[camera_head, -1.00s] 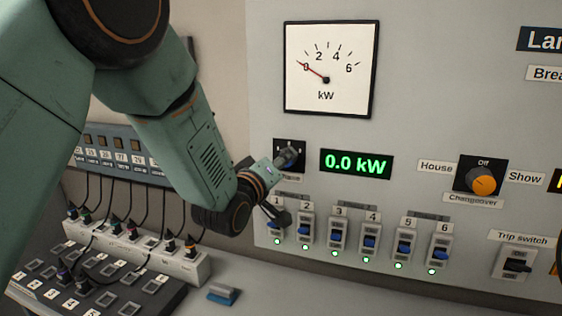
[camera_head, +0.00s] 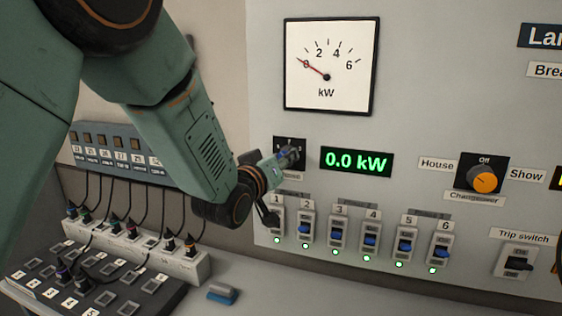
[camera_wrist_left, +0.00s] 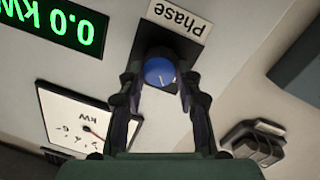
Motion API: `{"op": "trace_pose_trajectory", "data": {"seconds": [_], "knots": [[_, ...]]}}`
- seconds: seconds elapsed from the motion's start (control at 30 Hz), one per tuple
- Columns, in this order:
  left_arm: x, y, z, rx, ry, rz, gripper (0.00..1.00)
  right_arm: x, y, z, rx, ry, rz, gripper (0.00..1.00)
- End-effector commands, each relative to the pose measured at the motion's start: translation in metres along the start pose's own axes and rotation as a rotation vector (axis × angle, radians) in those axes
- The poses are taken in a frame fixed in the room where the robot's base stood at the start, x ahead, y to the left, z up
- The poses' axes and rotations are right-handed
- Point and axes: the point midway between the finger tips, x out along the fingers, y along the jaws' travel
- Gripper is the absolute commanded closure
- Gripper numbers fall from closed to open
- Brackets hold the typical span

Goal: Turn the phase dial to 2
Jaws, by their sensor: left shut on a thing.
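The phase dial (camera_wrist_left: 160,72) is a round blue knob with a pale pointer line, on a black plate under the label "Phase" (camera_wrist_left: 179,15) in the left wrist view. My left gripper (camera_wrist_left: 161,88) has a finger on each side of the knob and is shut on it. In the head view my left gripper (camera_head: 288,158) reaches the panel at the dial's black plate (camera_head: 288,145) and hides the knob and much of its label. The plate's numbers cannot be read. My right gripper is not in view.
A kW meter (camera_head: 329,66) is above the dial, and a green 0.0 kW display (camera_head: 356,162) is to its right. Several blue breakers (camera_head: 339,236) sit below, close under my gripper. A changeover knob (camera_head: 484,182) is further right.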

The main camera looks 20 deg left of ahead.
Motion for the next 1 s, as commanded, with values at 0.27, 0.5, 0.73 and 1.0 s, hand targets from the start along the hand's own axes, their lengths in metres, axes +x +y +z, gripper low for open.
{"op": "trace_pose_trajectory", "data": {"seconds": [0.27, 0.5, 0.73, 1.0], "knots": [[0.002, 0.003, -0.006, 0.257, -0.002, -0.014, 0.97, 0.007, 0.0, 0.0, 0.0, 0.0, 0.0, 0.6], [0.002, 0.004, -0.007, 0.449, -0.012, -0.028, 0.97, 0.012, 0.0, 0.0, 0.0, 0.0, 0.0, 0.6], [0.002, 0.005, -0.007, 0.579, -0.02, -0.037, 0.97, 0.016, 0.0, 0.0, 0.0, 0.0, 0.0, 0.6], [0.002, 0.006, -0.008, 0.652, -0.023, -0.043, 0.97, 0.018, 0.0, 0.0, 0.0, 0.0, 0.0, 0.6]]}}
